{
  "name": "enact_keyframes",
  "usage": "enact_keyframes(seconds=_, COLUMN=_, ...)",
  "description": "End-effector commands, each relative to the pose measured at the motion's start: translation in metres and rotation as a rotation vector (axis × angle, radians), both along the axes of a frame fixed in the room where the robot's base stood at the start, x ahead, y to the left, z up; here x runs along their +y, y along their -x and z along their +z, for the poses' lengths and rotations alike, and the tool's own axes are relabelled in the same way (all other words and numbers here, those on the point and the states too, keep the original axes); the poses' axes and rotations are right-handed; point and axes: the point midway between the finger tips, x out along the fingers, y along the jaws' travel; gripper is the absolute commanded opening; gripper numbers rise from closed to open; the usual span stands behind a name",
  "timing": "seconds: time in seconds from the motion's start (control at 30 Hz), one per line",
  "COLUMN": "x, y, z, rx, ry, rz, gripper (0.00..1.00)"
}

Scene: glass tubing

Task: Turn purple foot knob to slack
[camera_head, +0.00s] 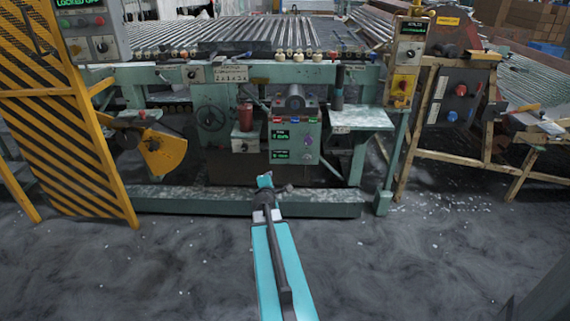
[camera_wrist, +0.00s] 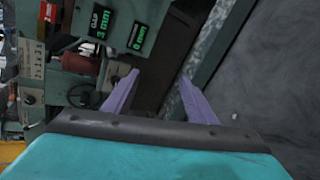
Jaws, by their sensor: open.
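A small purple knob (camera_head: 308,140) sits on the front of a green control box (camera_head: 293,112), to the right of its green-lit displays (camera_head: 281,135). Its pointer setting is too small to read. My gripper (camera_head: 265,181) is low in front of the machine, below the box and apart from it. In the wrist view my gripper (camera_wrist: 159,76) shows two purple fingers spread wide with nothing between them. The box's displays (camera_wrist: 121,28) show at the top of that view, reading 3 mm and 0 mm. I cannot make out the purple knob there.
A green base beam (camera_head: 180,200) runs along the floor before the machine. A red cylinder (camera_head: 245,116) and a handwheel (camera_head: 211,117) are left of the box, a small shelf (camera_head: 362,119) right. A yellow striped guard (camera_head: 65,125) stands left. The grey floor in front is open.

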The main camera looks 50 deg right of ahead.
Motion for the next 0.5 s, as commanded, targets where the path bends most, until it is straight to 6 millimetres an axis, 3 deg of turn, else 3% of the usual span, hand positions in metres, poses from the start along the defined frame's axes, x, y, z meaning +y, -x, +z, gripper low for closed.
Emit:
enact_keyframes(seconds=0.2, x=0.057, y=-0.009, z=-0.015, rx=-0.014, ry=-0.176, rz=-0.055, gripper=0.52)
enact_keyframes(seconds=0.5, x=0.137, y=-0.006, z=-0.042, rx=-0.003, ry=-0.402, rz=-0.156, gripper=0.52)
